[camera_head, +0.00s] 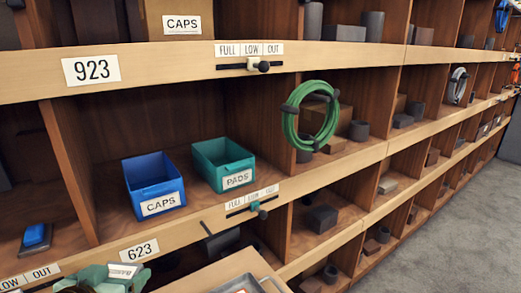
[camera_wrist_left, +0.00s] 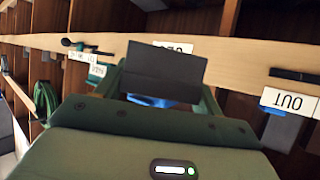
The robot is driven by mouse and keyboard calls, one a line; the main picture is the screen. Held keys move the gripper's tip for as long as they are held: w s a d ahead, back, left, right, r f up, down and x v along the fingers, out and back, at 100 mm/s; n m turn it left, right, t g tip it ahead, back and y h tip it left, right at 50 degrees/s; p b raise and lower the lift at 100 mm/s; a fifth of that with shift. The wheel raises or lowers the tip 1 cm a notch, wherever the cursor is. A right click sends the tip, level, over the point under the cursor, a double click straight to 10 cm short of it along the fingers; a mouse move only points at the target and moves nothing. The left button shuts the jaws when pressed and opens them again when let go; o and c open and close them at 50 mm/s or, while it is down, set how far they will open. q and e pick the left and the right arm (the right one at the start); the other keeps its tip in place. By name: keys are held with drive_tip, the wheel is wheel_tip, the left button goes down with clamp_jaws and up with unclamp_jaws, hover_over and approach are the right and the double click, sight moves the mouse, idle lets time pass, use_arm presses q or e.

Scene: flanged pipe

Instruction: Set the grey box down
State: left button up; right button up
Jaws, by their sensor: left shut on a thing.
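The grey box (camera_wrist_left: 163,68) is a dark, flat-faced block in the left wrist view. It sits between the green fingers of my left gripper (camera_wrist_left: 163,92), which is shut on it. The box is in front of the shelf edge and covers part of a number label there. In the head view my left gripper (camera_head: 122,277) is at the bottom left, just below the 623 label (camera_head: 139,250). I cannot clearly make out the held box in that view. My right gripper is in neither view.
A blue CAPS bin (camera_head: 153,186) and a teal PADS bin (camera_head: 224,165) stand in the shelf bay, with bare board around them. A blue item (camera_head: 35,236) lies in the bay to the left. A green coil (camera_head: 310,115) hangs right. A pale wooden surface (camera_head: 215,275) is at the bottom.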

use_arm(q)
drive_tip(key=w+d+r, duration=0.1)
drive_tip(key=d+r, duration=0.2)
drive_tip(key=r, duration=0.2)
drive_tip(key=w+d+r, duration=0.2)
drive_tip(key=d+r, duration=0.1)
drive_tip(key=r, duration=0.3)
drive_tip(key=shift+w+r, duration=0.25)
drive_tip(key=shift+r, duration=0.05)
